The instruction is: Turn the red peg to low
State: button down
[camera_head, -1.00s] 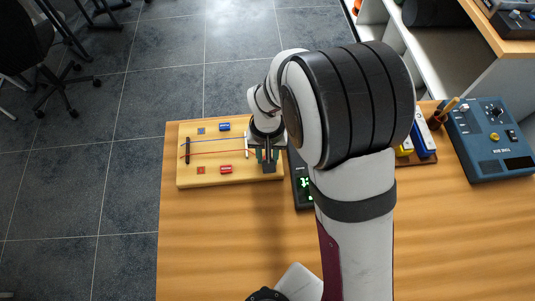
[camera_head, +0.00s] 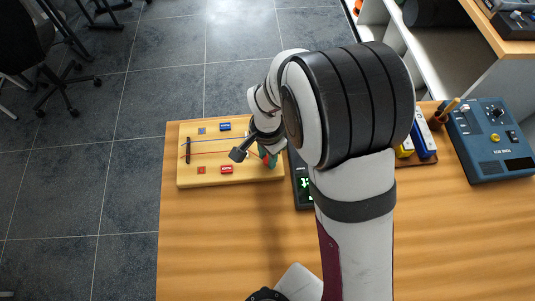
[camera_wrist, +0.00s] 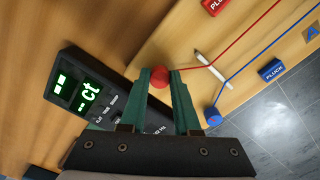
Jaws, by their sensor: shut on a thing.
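The red peg (camera_wrist: 159,78) stands at the end of the red string on the wooden string board (camera_wrist: 235,92), which also shows in the head view (camera_head: 228,183). My gripper (camera_wrist: 160,73) has its two green fingers shut on the red peg, one on each side. In the head view my gripper (camera_head: 268,158) is turned at the board's right end, and the peg is hidden there. The blue peg (camera_wrist: 213,117) stands beside the fingers at the end of the blue string. A tuner (camera_wrist: 85,92) with lit green characters lies beside the board; I cannot read them surely.
A white bridge (camera_wrist: 213,70) lies under both strings. A blue PLUCK block (camera_wrist: 270,70) and a red PLUCK block (camera_head: 226,169) sit on the board. A blue tuning box (camera_head: 488,140) stands on the right of the table. The front of the table (camera_head: 215,245) is clear.

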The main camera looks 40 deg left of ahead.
aim_at(267, 159)
jog(key=shift+m, duration=0.5)
jog(key=c, duration=0.6)
grip_release()
jog(key=shift+c, duration=0.2)
notch_tip(267, 159, up, 16)
jog(key=shift+f, duration=0.1)
